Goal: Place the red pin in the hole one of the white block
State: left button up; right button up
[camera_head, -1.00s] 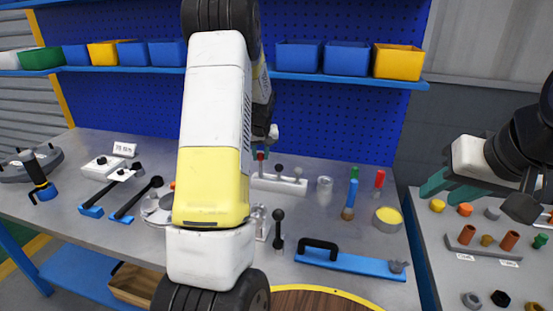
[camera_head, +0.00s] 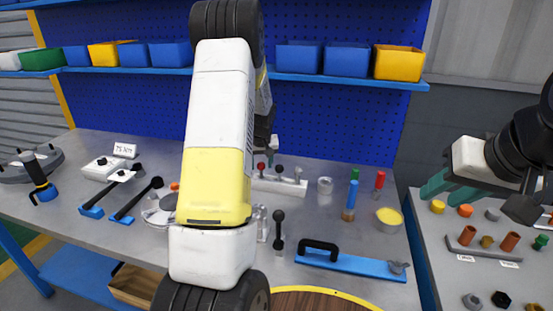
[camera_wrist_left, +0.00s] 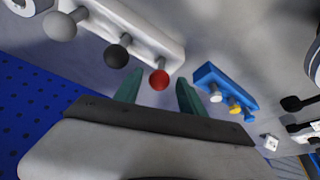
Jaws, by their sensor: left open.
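The white block (camera_head: 275,185) lies on the bench at the back, in front of the pegboard. The red pin (camera_head: 261,167) stands upright at the block's left end; a black-headed pin and a grey-headed pin stand to its right. In the left wrist view the red ball head (camera_wrist_left: 160,80) shows at the end of the white block (camera_wrist_left: 135,28). My left gripper (camera_wrist_left: 157,92) is open, its teal fingertips on either side of the red head with gaps. The pin's hole is hidden below its head. My right gripper (camera_head: 447,190) is open and empty over the right table.
A blue block (camera_wrist_left: 222,84) with white and yellow pins stands beside the white block. My left arm hides the bench's middle.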

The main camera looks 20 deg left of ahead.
pick_arm(q)
jog(key=s+d+r+m+h, duration=0.1)
jog(key=s+d+r, duration=0.4)
jog(key=r, duration=0.4)
jog(key=s+d+r+h, duration=0.1)
jog(key=s+d+r, duration=0.1)
jog(key=s+r, duration=0.6)
jog(key=s+d+r+m, duration=0.1)
jog(key=s+d+r, duration=0.1)
jog(key=s, duration=0.5)
jog(key=s+d+r+m+t+h, duration=0.1)
jog(key=s+d+r+m, duration=0.1)
jog(key=s+d, duration=0.3)
jog(key=s+d+r+m+t+h, duration=0.1)
jog(key=s+d, duration=0.3)
jog(key=s, duration=0.5)
jog(key=shift+r+m, duration=0.4)
jog(key=shift+r, duration=0.1)
